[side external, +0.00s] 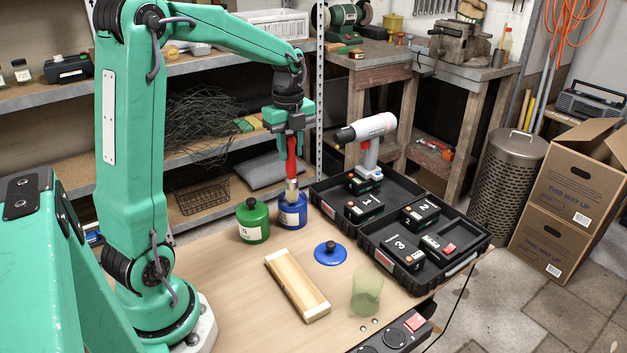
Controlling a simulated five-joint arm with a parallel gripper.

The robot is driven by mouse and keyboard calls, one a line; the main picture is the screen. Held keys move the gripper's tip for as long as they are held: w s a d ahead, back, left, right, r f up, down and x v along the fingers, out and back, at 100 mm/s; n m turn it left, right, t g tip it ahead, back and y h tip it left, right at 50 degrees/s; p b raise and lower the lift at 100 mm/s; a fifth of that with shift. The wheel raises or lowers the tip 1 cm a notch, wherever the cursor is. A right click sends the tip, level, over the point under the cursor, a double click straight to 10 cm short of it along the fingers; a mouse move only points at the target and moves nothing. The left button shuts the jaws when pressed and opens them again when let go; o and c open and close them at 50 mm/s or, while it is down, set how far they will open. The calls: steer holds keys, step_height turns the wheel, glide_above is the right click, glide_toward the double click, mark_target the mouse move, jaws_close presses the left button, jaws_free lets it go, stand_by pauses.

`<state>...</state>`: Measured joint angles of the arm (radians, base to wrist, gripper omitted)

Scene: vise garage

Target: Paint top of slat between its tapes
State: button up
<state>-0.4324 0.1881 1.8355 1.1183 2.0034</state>
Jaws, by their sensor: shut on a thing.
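My gripper (289,133) is shut on a red-handled paintbrush (291,160), which hangs upright. The brush's lower end is at the mouth of the blue paint can (292,212); its bristles are hidden, and I cannot tell how deep they are. The blue lid (331,253) with a dark knob lies on the table, in front and to the right of the can. The wooden slat (297,284) lies on the table nearer the camera. It has a pale band at each end, and its top between them looks like bare wood.
A green can (252,222) with its lid on stands just left of the blue can. A black open case (408,268) with numbered batteries and a drill (370,140) is at the right. A translucent green cup (367,291) stands right of the slat. A black power strip (399,334) is at the front edge.

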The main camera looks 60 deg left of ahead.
steer(key=shift+f, duration=0.55)
stand_by(1.5)
steer(key=shift+r, duration=0.15)
steer(key=shift+r, duration=3.5)
steer(key=shift+d, duration=0.1)
steer(key=w+d+f+n, duration=0.1)
steer(key=d+f+n, duration=0.2)
steer(key=d+n, duration=0.5)
steer(key=w+d+f+n, duration=0.2)
steer(key=d+f+n, duration=0.1)
steer(key=d+n, duration=0.6)
steer(key=shift+f+n, duration=0.15)
steer(key=shift+n, duration=0.35)
